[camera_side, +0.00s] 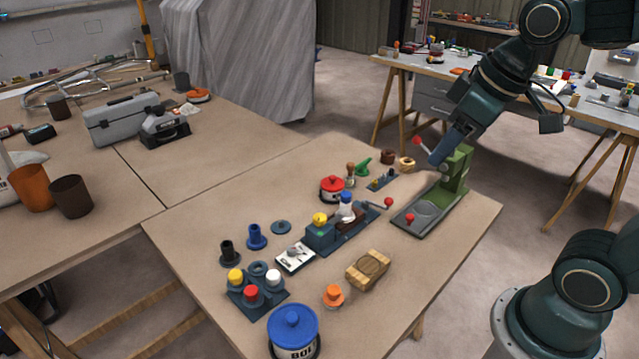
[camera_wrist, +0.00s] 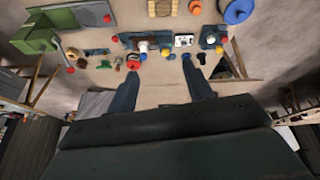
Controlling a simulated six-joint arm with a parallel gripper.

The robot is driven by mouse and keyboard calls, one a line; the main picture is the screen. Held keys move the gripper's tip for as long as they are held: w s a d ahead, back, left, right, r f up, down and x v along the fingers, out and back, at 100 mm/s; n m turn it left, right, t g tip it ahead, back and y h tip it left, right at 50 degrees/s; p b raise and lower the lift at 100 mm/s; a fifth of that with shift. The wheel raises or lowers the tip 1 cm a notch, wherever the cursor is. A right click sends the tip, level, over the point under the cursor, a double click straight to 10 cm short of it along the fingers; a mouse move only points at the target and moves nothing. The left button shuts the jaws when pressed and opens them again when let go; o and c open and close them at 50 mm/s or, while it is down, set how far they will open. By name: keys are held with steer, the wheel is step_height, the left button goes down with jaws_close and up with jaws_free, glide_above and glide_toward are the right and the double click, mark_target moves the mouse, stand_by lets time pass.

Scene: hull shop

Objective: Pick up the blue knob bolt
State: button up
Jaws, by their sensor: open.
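The likely blue knob bolt (camera_side: 256,237) is a small blue piece with a wide round base. It stands upright on the wooden table between a black piece of similar shape and a flat blue disc. In the wrist view it is too small to tell surely from the other small blue pieces. My gripper (camera_side: 440,155) is high at the right of the side view, by the green press and well apart from the bolt. The wrist view shows its two fingers (camera_wrist: 160,70) spread apart with nothing between them.
A green press (camera_side: 455,172) stands at the table's right. A dark blue fixture (camera_side: 322,237) with a blue-and-white piece lies mid-table. A knob rack (camera_side: 243,297), a blue-lidded pot (camera_side: 294,328), a wooden block (camera_side: 368,268) and an orange knob (camera_side: 333,296) are nearer the front.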

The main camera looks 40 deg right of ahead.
steer(key=w+d+f+n+g, duration=0.1)
steer(key=w+d+f+n, duration=0.1)
steer(key=w, duration=0.5)
steer(key=w+d+f+n+y, duration=0.1)
steer(key=w+d+f+n, duration=0.1)
steer(key=w+d+f, duration=0.2)
steer(key=w+d+f+n+g+y, duration=0.1)
steer(key=w+d+f+n, duration=0.1)
steer(key=w+f, duration=0.4)
steer(key=w+d, duration=0.1)
steer(key=w, duration=0.3)
steer(key=shift+w+d+n+g, duration=0.2)
steer(key=shift+w+n+g, duration=0.1)
steer(key=shift+n, duration=0.1)
glide_above(347, 194)
steer(key=s+d, duration=0.1)
step_height(347, 194, down, 8)
steer(key=shift+s+f, duration=0.15)
steer(key=shift+s, duration=0.05)
steer(key=shift+f, duration=0.1)
steer(key=shift+x, duration=2.45)
steer(key=shift+w+d, duration=0.1)
steer(key=shift+c, duration=0.4)
steer(key=c, duration=1)
